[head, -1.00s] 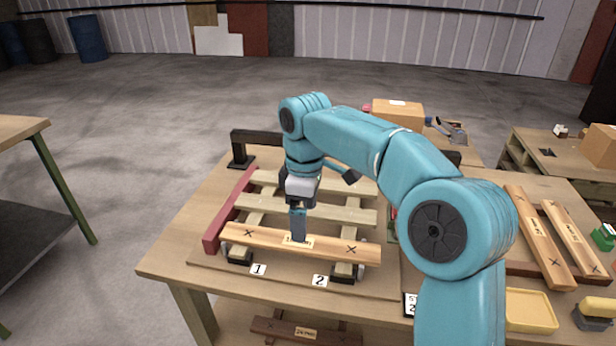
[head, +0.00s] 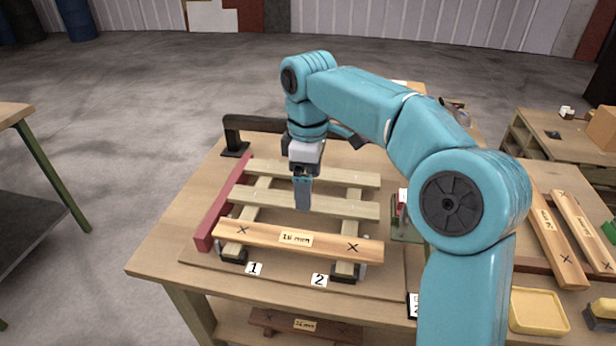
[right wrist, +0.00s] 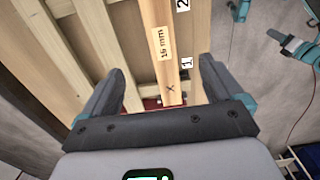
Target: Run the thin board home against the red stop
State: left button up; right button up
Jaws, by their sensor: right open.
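The thin board (head: 270,236), with a "16 mm" label and two X marks, lies across the front of the pallet frame. The red stop (head: 221,216) runs along the frame's left side. The board's left end is at or very near the stop's front end; I cannot tell whether they touch. My right gripper (head: 303,207) is open and empty, above the frame just behind the board's label. In the right wrist view the board (right wrist: 158,68) lies beneath and between the open fingers (right wrist: 166,62), clear of them.
Further slats (head: 340,207) lie behind the board. Number cards 1 and 2 (head: 319,280) sit in front of the frame. A black bar (head: 262,123) stands at the back. Spare boards (head: 583,230) and a yellow tray (head: 537,311) are at the right.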

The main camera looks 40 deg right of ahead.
aim_at(302, 240)
notch_tip(302, 240, down, 16)
jog(key=b, duration=0.3)
jog(key=shift+f, duration=0.2)
dwell(0.3)
jog(key=c, duration=1.3)
jog(key=shift+o, duration=0.2)
jog(key=shift+w+a, duration=0.45)
jog(key=shift+w, duration=0.15)
jog(key=o, duration=1.2)
jog(key=shift+a, duration=0.1)
jog(key=shift+o, duration=0.2)
